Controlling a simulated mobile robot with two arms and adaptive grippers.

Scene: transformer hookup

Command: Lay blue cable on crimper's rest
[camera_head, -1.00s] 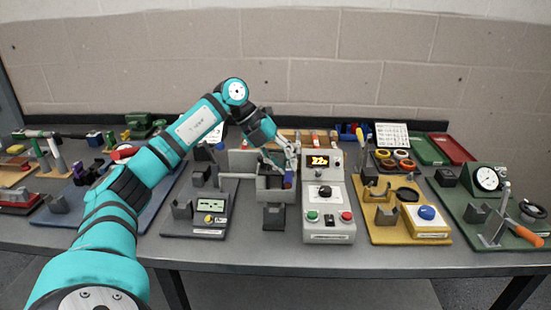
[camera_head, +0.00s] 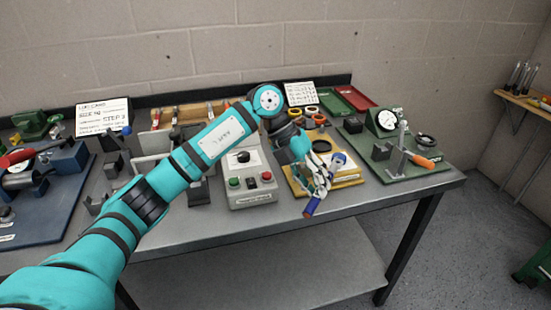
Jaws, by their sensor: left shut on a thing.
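My left gripper (camera_head: 318,184) is shut on a short blue piece, which I take to be the blue cable (camera_head: 312,206). It holds the piece tilted, in front of the yellow board (camera_head: 346,181) near the table's front edge. The fingers hide part of the piece. To the right, a green board (camera_head: 425,168) carries a round gauge (camera_head: 389,119) and an orange-handled lever (camera_head: 420,160). A red-handled device (camera_head: 17,157) stands on a blue board at the far left. I cannot tell for sure which device is the crimper. My right gripper is not in view.
A grey control box (camera_head: 250,183) with green and red buttons stands left of the gripper. My left arm crosses over the table and hides part of the stations behind it. Green and red trays (camera_head: 355,97) lie at the back. The table's right edge borders open floor.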

